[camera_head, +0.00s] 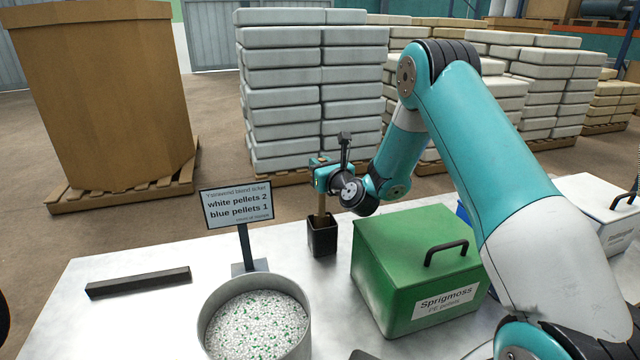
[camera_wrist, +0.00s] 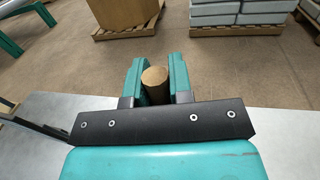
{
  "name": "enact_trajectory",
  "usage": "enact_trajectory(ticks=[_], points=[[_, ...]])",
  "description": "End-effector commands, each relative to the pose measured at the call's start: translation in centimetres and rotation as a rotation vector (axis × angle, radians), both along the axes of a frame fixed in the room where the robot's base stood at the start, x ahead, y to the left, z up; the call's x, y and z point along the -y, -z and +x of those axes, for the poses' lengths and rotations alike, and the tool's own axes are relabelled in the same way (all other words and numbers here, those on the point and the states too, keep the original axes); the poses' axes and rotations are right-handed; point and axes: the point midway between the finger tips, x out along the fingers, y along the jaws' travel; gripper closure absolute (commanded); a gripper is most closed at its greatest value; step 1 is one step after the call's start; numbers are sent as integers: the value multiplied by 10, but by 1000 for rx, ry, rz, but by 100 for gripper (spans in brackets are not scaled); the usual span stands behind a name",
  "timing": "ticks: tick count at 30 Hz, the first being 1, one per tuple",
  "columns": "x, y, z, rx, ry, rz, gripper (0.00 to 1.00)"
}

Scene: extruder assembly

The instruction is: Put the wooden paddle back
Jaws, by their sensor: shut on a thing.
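The wooden paddle (camera_head: 321,204) stands upright with its lower end inside a small black square holder (camera_head: 322,238) on the table, behind the pot and left of the green box. My gripper (camera_head: 322,178) is shut on the upper part of the paddle's handle. In the wrist view the round top of the paddle (camera_wrist: 154,77) shows between the two teal fingers of my gripper (camera_wrist: 154,88). The paddle's lower end is hidden inside the holder, and I cannot tell whether it touches the bottom.
A metal pot (camera_head: 256,320) of white and green pellets stands in front. A sign (camera_head: 237,206) stands behind it. A green lidded box (camera_head: 415,265) stands close to the holder's right. A dark bar (camera_head: 138,282) lies at the left. The table between bar and sign is clear.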

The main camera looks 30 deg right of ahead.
Motion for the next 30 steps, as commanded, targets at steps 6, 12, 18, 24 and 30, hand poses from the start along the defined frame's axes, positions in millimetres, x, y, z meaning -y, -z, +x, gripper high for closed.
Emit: enact_trajectory(ticks=[6,12,18,24,30], points=[[0,37,0,-3,1,1,100],[0,38,0,-1,0,-1,100],[0,41,0,-2,0,-1,100],[0,41,0,-2,0,-1,54],[0,40,0,-2,0,-1,54]])
